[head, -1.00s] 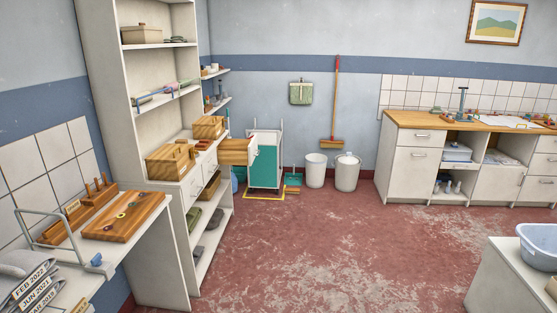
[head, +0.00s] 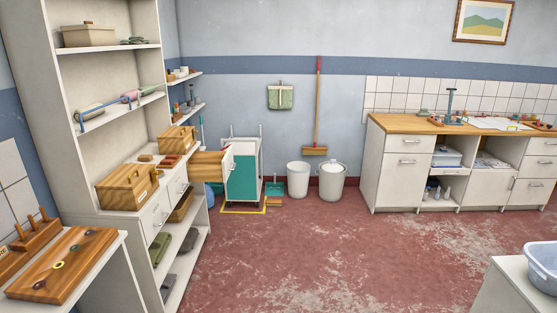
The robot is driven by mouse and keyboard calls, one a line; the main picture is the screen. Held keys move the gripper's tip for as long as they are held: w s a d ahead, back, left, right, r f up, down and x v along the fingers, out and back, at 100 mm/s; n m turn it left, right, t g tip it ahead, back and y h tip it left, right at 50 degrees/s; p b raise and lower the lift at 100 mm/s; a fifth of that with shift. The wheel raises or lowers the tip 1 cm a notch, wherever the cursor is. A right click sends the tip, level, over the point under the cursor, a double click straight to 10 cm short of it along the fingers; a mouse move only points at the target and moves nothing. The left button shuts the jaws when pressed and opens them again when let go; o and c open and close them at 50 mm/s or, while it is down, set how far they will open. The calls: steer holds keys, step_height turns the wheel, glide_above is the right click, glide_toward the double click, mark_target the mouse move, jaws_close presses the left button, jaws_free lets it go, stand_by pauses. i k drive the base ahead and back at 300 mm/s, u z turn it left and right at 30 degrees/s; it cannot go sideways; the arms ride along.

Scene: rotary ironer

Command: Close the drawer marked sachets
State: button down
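A drawer with wooden sides (head: 208,165) and a white front stands pulled out at the far end of the tall white shelf unit (head: 60,150). Its front faces right, toward the green and white cart, and no mark on it can be read from here. Two other white drawer fronts on the unit, a nearer one (head: 155,215) and a farther one (head: 178,186), look shut; no marks can be read on them either. My gripper is not in view.
A green and white cart (head: 243,172) stands within a yellow floor outline just beyond the open drawer. Two white bins (head: 299,180) stand by the back wall. A bench (head: 100,275) with a wooden board is at the near left. The red floor in the middle is clear.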

mark_target(208, 163)
steer(key=z, duration=0.05)
steer(key=i, duration=1.55)
steer(key=u, duration=0.3)
steer(key=i, duration=0.75)
steer(key=u, duration=0.75)
steer(key=i, duration=0.55)
steer(key=u, duration=1)
steer(key=i, duration=0.8)
steer(key=u, duration=0.45)
